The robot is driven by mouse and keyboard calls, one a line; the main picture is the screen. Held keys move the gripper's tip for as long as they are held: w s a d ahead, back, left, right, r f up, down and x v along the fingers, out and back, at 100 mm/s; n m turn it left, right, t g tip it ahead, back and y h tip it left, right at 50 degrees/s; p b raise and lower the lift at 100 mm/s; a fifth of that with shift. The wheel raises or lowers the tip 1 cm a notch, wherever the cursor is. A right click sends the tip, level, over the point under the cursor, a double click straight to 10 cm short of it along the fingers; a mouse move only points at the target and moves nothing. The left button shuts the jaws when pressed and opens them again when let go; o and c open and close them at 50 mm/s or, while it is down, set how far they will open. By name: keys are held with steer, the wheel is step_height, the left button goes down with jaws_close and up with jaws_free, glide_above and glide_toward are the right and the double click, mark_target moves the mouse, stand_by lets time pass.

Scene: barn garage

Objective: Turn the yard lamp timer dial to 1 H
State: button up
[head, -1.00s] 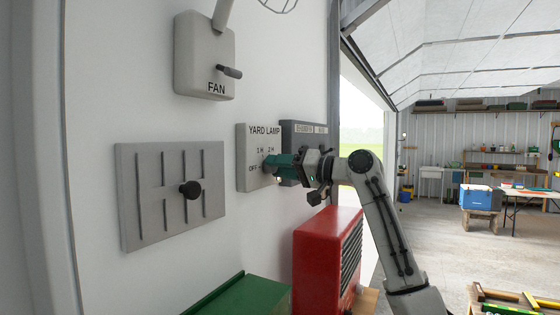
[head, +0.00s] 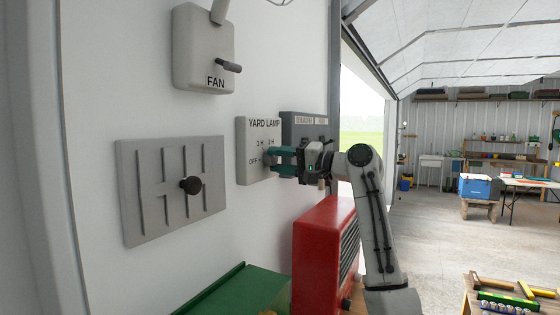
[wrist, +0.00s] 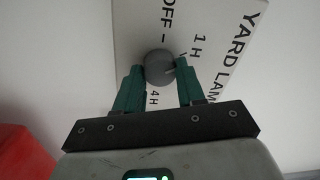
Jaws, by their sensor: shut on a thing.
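The yard lamp timer plate (head: 243,138) is a pale panel on the white wall, lettered YARD LAMP, with OFF, 1 H and 2 H showing in the head view. In the wrist view the plate (wrist: 135,20) appears turned sideways, with OFF, 1 H and 4 H readable. Its round grey dial (wrist: 158,66) sits between the two teal fingers of my gripper (wrist: 160,70). My gripper (head: 269,160) is shut on the dial, one finger on each side. The right finger hides the 2 H area.
A fan box (head: 196,45) with a lever is above left, and a slotted plate with a black knob (head: 190,185) is left. A dark panel (head: 292,131) is close behind my gripper. A red heater-like box (head: 318,255) and green box (head: 235,292) stand below.

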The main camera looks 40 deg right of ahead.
steer(key=shift+d, duration=0.1)
steer(key=o, duration=1)
steer(key=shift+o, duration=0.2)
steer(key=b+v, duration=0.4)
steer(key=v, duration=0.6)
steer(key=shift+s+d, duration=0.2)
steer(key=shift+s, duration=0.15)
steer(key=shift+f, duration=0.1)
